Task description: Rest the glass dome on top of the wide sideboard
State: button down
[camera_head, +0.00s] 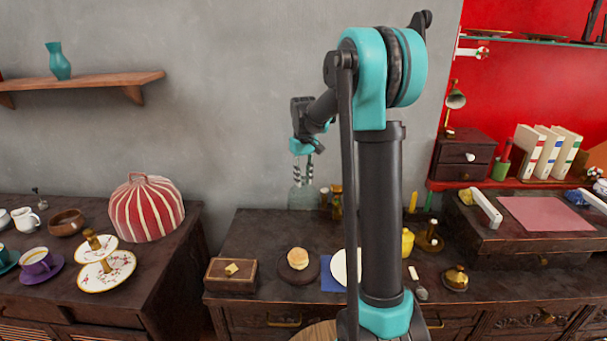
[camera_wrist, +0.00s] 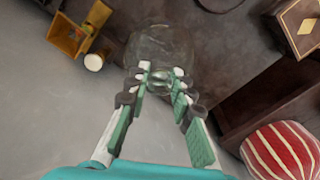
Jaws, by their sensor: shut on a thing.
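The glass dome (camera_head: 302,198) is clear and faint, at the back left of the dark wooden sideboard (camera_head: 262,228). It also shows in the wrist view (camera_wrist: 158,48), with its knob between my fingertips. My gripper (camera_head: 303,176) points down at the dome from above and is shut on its knob; the fingers show in the wrist view (camera_wrist: 161,82). The dome looks upright in the head view. I cannot tell whether its rim touches the sideboard top. My arm hides part of the sideboard.
A wooden box (camera_head: 231,273) and a bun on a dark plate (camera_head: 299,272) lie nearer the front. A striped red cover (camera_head: 146,208) stands on the left cabinet (camera_head: 160,258). The grey wall (camera_head: 240,120) is close behind.

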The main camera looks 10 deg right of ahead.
jog(key=shift+f, duration=3.6)
jog(key=c, duration=0.8)
grip_release()
jog(key=shift+o, duration=0.2)
jog(key=shift+r, duration=3.05)
jog(key=shift+s, duration=0.1)
jog(key=s+d+f+m+t, duration=0.1)
jog(key=s+f, duration=0.2)
jog(key=s, duration=0.7)
jog(key=s+d+f+m+t, duration=0.1)
jog(key=s+f, duration=0.2)
jog(key=s, duration=0.7)
jog(key=s+d+f+m+t, duration=0.1)
jog(key=s+d+f+t, duration=0.1)
jog(key=s, duration=0.9)
jog(key=shift+f+m, duration=0.4)
jog(key=shift+f, duration=0.45)
